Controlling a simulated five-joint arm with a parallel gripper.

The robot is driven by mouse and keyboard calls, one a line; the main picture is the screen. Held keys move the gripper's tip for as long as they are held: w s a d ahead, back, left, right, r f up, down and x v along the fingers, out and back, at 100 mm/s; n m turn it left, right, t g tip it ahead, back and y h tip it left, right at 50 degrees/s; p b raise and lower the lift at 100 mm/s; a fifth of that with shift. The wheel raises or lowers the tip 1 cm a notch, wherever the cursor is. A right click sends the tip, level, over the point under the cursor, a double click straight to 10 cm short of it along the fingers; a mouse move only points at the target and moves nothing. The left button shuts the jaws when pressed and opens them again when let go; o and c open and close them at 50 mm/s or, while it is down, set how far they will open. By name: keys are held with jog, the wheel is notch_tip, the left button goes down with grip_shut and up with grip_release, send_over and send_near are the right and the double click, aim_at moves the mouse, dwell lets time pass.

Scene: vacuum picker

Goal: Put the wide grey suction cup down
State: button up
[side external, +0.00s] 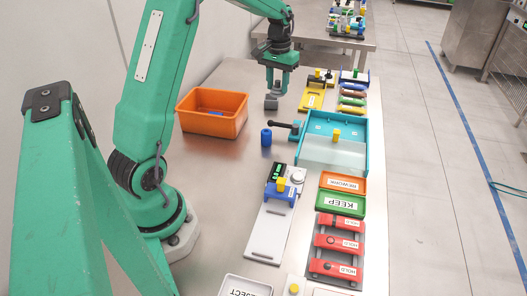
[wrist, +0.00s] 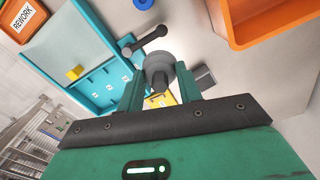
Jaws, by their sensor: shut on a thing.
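My gripper (side external: 279,80) is shut on the wide grey suction cup (wrist: 158,66), which sits between the two green fingers in the wrist view. In the side view the cup shows small below the fingers, and its gap to the steel table is hard to judge. A small dark grey block (side external: 271,102) is just below and beside it; the block also shows right of the cup in the wrist view (wrist: 204,76).
An orange bin (side external: 212,128) stands to the left. A blue tray (side external: 365,150) stands to the right, with a black-handled tool (side external: 287,125) and a blue cylinder (side external: 266,138) nearby. A yellow fixture (side external: 316,97) is close right of my gripper. Bare table lies between.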

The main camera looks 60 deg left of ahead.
jog(key=s+d+f+m, duration=0.1)
jog(key=s+d+f, duration=0.1)
jog(key=s+d, duration=1.6)
jog(key=shift+s+d+f, duration=0.15)
jog(key=shift+d+f, duration=0.15)
jog(key=shift+d, duration=0.35)
jog(key=a+f, duration=0.2)
jog(key=a, duration=0.2)
jog(key=a+f, duration=0.2)
jog(key=a, duration=0.1)
jog(key=a+f, duration=0.3)
jog(key=a, duration=0.1)
jog(key=shift+w+a, duration=0.25)
jog(key=shift+a, duration=0.1)
jog(key=shift+f, duration=2)
jog(key=o, duration=0.9)
jog(key=shift+o, duration=0.3)
